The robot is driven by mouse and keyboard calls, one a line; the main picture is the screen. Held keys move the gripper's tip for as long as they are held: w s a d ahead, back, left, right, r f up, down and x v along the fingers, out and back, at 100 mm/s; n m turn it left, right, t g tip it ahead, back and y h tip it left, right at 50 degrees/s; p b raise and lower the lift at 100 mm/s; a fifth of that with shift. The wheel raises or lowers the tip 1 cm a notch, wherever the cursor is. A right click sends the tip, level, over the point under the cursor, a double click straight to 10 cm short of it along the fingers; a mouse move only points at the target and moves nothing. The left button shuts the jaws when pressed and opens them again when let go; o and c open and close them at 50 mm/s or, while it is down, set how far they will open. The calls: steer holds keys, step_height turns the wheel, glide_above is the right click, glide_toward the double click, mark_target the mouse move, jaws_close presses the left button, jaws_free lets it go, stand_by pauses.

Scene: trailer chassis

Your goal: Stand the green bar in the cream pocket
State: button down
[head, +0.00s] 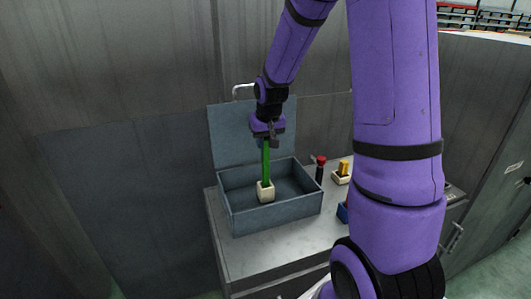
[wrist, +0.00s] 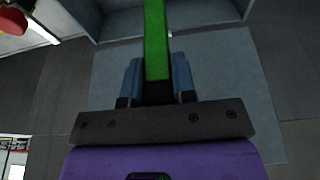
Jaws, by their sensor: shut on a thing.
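The green bar (head: 265,162) is upright in the head view, and its lower end meets the cream pocket (head: 265,192). The bar's lower end is hidden by the pocket's walls. My gripper (head: 266,138) is above the pocket, pointing down, shut on the top of the bar. In the wrist view the green bar (wrist: 156,42) runs between the blue fingers of my gripper (wrist: 158,80). The pocket does not show clearly there.
The blue-grey box (head: 270,217) has its lid (head: 230,135) standing open behind. It rests on a grey cabinet top (head: 285,250). To the right stand a black post with a red top (head: 320,168), a cream block holding a yellow piece (head: 342,172), and a blue object (head: 342,212).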

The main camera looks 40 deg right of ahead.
mark_target(265, 150)
steer(key=shift+f, duration=1.9)
steer(key=c, duration=0.9)
jaws_free()
steer(key=v, duration=1.2)
steer(key=s+a+r+n, duration=0.1)
steer(key=s+a+r, duration=0.3)
steer(key=s, duration=0.4)
steer(key=s+a+r+n+t, duration=0.1)
steer(key=s+a+r, duration=0.2)
steer(key=s, duration=0.5)
steer(key=s+a+r+n+t, duration=0.1)
steer(key=s+a+r, duration=0.3)
steer(key=s, duration=0.3)
steer(key=shift+s+a+r+y, duration=0.35)
steer(key=shift+s+a+y, duration=0.05)
steer(key=shift+a, duration=0.35)
